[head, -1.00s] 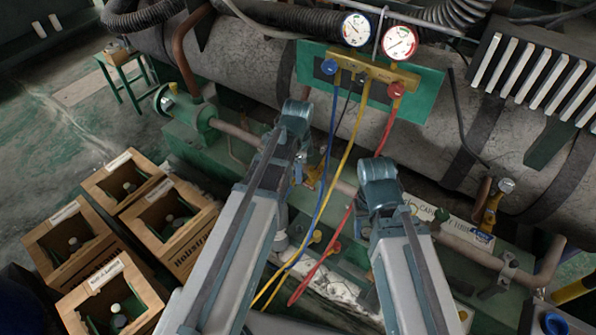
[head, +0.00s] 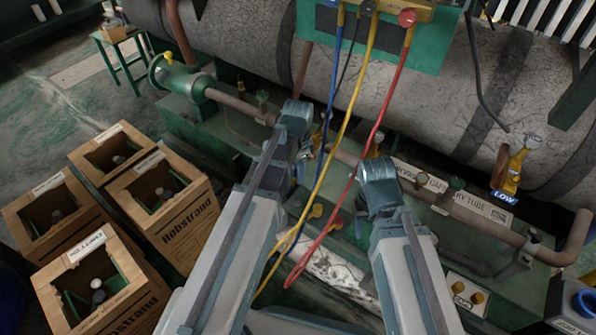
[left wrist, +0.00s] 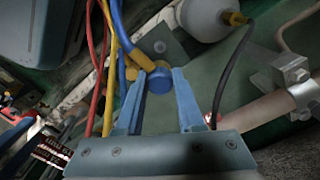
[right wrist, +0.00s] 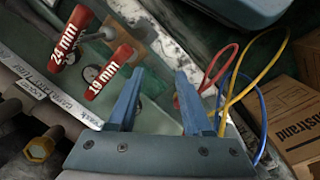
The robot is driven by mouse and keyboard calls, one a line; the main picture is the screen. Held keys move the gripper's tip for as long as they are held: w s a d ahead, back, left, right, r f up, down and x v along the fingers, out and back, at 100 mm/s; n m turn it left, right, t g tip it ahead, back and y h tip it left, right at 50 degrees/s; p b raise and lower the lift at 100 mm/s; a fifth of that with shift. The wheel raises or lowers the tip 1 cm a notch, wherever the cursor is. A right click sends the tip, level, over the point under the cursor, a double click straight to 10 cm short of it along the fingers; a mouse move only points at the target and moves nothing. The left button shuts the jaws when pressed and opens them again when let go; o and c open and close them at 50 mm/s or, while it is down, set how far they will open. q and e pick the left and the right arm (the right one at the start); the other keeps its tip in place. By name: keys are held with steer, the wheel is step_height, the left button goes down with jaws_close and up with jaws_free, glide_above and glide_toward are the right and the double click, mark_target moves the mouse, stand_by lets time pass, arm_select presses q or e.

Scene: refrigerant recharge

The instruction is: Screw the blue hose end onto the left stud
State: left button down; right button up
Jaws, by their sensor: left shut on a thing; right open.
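In the left wrist view the blue hose end (left wrist: 158,80) is a round blue knob between the fingertips of my left gripper (left wrist: 160,80), which is shut on it. The blue hose (head: 331,95) hangs from the manifold in the head view; its lower end is hidden behind my left gripper (head: 303,150). My right gripper (right wrist: 153,85) is open and empty in the right wrist view. It also shows in the head view (head: 376,165), beside the red hose. I cannot tell which fitting is the left stud.
A valve tagged LOW (head: 514,165) is at the right. Red tools marked 24 mm (right wrist: 70,38) and 19 mm (right wrist: 109,72) are near my right gripper.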

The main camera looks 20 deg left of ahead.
mark_target(298, 200)
arm_select(q)
steer(key=shift+f+n+b, duration=0.6)
steer(key=shift+f+b, duration=0.7)
steer(key=shift+f, duration=0.7)
arm_select(e)
steer(key=shift+f, duration=1.95)
arm_select(q)
step_height(298, 200, down, 6)
steer(key=b, duration=0.6)
steer(key=shift+f, duration=0.15)
arm_select(e)
step_height(298, 200, down, 6)
steer(key=shift+f, duration=0.15)
arm_select(q)
steer(key=shift+f+b, duration=1)
steer(key=shift+b, duration=0.2)
arm_select(e)
steer(key=shift+f, duration=1.05)
arm_select(q)
steer(key=m, duration=0.3)
steer(key=shift+m, duration=0.4)
